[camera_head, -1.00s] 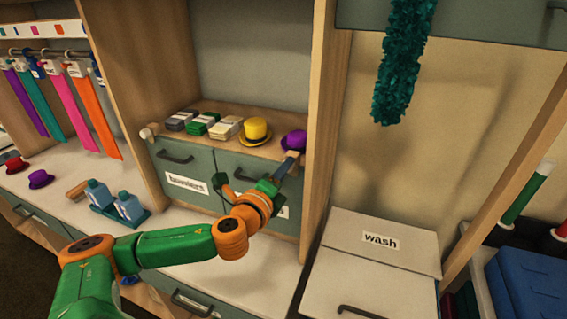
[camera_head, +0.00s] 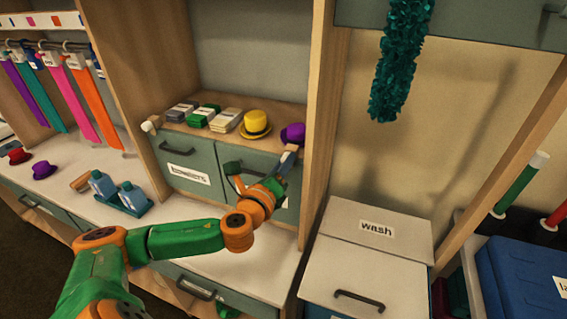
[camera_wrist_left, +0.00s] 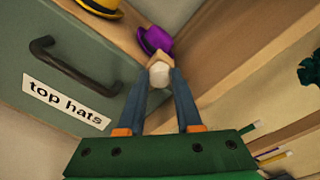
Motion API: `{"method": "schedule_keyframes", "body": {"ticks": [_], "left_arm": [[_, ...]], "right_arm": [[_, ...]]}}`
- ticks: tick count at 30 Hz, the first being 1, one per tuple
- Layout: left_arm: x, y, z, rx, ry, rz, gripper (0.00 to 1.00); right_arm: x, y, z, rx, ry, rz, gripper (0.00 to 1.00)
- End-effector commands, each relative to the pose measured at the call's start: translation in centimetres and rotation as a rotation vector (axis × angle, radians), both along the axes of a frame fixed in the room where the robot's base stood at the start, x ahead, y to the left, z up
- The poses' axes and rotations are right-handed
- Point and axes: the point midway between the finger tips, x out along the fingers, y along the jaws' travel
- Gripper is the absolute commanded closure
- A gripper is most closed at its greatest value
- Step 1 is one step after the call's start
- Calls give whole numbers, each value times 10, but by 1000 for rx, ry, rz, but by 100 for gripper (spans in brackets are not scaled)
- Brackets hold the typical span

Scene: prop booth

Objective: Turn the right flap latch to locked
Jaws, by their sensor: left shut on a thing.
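The right flap latch (camera_wrist_left: 159,75) is a small pale knob with a wooden part, at the upper right corner of the "top hats" flap (camera_wrist_left: 60,75). My left gripper (camera_wrist_left: 159,82) is shut on it, one blue-grey finger on each side. In the head view my left gripper (camera_head: 288,158) is at the right end of the cabinet, and its fingers mostly hide the latch. The matching left latch (camera_head: 150,124) is a pale knob at the far left flap corner. My right gripper is out of view.
A purple hat (camera_head: 293,133) sits right behind the latch, with a yellow hat (camera_head: 255,124) beside it. A wooden upright (camera_head: 317,120) stands close on the right. The flap's dark handle (camera_wrist_left: 72,62) is left of my fingers. A "wash" box (camera_head: 376,229) stands at lower right.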

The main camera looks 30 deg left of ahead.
Motion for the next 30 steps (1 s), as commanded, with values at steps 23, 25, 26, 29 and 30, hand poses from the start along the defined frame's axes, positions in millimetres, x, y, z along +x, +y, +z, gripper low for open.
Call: {"method": "schedule_keyframes", "body": {"ticks": [23, 25, 26, 29, 30], "left_arm": [[-13, -3, -2, 1, 1, -1, 36], [-25, -6, -2, 2, 3, -4, 36], [-31, -7, -2, 3, 3, -2, 36], [-50, -12, 1, 3, 5, -3, 36], [-56, -13, 6, 3, 8, 0, 36]], "right_arm": [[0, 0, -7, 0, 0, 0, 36], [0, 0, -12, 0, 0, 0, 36], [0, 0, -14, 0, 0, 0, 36], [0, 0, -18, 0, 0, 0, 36], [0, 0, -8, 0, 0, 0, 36]]}}
